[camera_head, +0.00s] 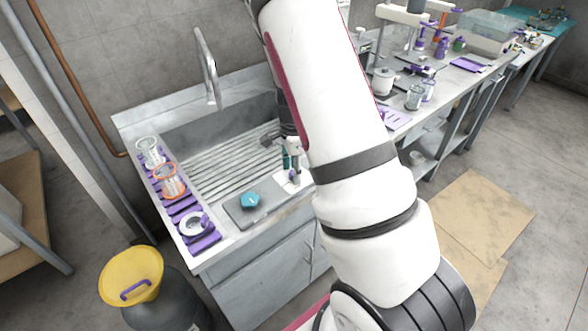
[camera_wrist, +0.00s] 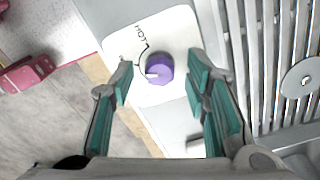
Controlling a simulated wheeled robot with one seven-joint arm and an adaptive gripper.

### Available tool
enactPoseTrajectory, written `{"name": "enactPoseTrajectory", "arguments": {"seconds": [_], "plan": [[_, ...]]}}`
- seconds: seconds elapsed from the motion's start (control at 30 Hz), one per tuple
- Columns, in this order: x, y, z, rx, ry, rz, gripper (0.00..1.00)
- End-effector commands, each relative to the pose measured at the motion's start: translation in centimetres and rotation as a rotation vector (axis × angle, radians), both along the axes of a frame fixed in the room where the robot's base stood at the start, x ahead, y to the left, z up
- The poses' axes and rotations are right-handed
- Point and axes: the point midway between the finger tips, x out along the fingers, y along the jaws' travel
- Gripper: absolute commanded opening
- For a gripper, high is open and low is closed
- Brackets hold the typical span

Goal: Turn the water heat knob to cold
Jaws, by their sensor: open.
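The purple knob (camera_wrist: 159,69) sits on a white plate (camera_wrist: 125,45) marked "HOT", with a curved black line beside it, in the wrist view. A pale pointer mark shows on the knob's lower left. In the head view the small purple knob (camera_head: 292,175) is at the sink's front right, partly hidden by my gripper. My gripper (camera_wrist: 160,66) is open, its teal-padded fingers on either side of the knob in the picture, with gaps visible on both sides. In the head view my gripper (camera_head: 288,157) points down over the plate. I cannot tell its exact height above the knob.
The slatted sink basin (camera_head: 220,165) lies left of my gripper, with a faucet (camera_head: 208,70) behind. A teal object (camera_head: 250,201) lies on the front counter. Glassware (camera_head: 170,183) stands on purple holders at the left edge.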

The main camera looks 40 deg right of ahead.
Motion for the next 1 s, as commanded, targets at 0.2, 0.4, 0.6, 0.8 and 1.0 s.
{"name": "enactPoseTrajectory", "arguments": {"seconds": [0.2,0.4,0.6,0.8,1.0], "plan": [[0.03,0.01,-0.5,0.0,-0.001,0.001,0.43],[0.03,0.02,-0.47,0.0,-0.001,0.001,0.32],[0.03,0.02,-0.46,0.0,-0.001,0.001,0.0],[0.04,0.03,-0.45,0.0,-0.001,0.01,0.0],[0.07,0.04,-0.44,0.001,-0.001,0.069,0.0]]}}
